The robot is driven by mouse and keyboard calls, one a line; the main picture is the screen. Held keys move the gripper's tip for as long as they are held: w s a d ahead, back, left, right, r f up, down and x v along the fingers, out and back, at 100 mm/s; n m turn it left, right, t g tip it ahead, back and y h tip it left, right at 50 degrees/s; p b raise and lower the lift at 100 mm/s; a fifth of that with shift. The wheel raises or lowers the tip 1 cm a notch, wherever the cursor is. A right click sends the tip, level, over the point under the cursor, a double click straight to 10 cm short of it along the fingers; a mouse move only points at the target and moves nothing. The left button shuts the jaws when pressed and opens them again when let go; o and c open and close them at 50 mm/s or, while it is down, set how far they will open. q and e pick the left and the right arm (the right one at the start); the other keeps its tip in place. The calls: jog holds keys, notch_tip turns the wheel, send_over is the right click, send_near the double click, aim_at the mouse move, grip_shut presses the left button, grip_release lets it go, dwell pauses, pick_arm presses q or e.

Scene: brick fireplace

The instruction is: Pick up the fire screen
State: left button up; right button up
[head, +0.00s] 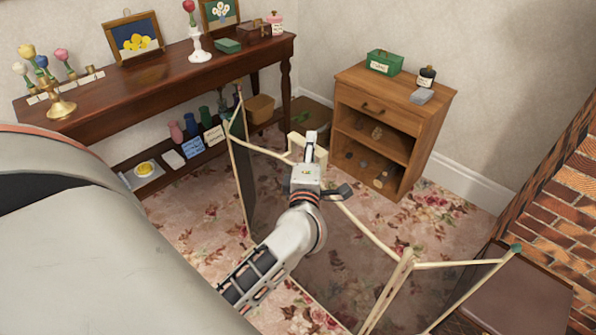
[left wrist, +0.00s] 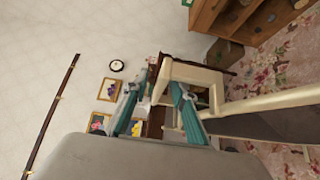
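The fire screen (head: 345,270) stands unfolded on the floral carpet, with a cream frame, dark see-through panels and green corner tips. A cream loop handle (head: 297,141) rises from its top rail. The handle also shows large in the left wrist view (left wrist: 195,74). My left gripper (head: 311,146) is at this handle. In the left wrist view its two teal fingers (left wrist: 155,92) are spread apart, with one side of the handle between them. I cannot tell whether they touch it. My arm hides part of the screen's middle. My right gripper is not in view.
A long wooden console table (head: 150,85) with ornaments runs along the back left. A small wooden cabinet (head: 440,120) stands behind the screen. A brick fireplace (head: 565,205) is at the right, with a dark hearth slab (head: 515,300). Carpet (head: 450,215) lies clear before the cabinet.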

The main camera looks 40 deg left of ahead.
pick_arm(q)
grip_shut()
jog(key=shift+r, duration=0.75)
notch_tip(320, 180, up, 19)
jog(key=p, duration=0.7)
jog(key=shift+p, duration=0.35)
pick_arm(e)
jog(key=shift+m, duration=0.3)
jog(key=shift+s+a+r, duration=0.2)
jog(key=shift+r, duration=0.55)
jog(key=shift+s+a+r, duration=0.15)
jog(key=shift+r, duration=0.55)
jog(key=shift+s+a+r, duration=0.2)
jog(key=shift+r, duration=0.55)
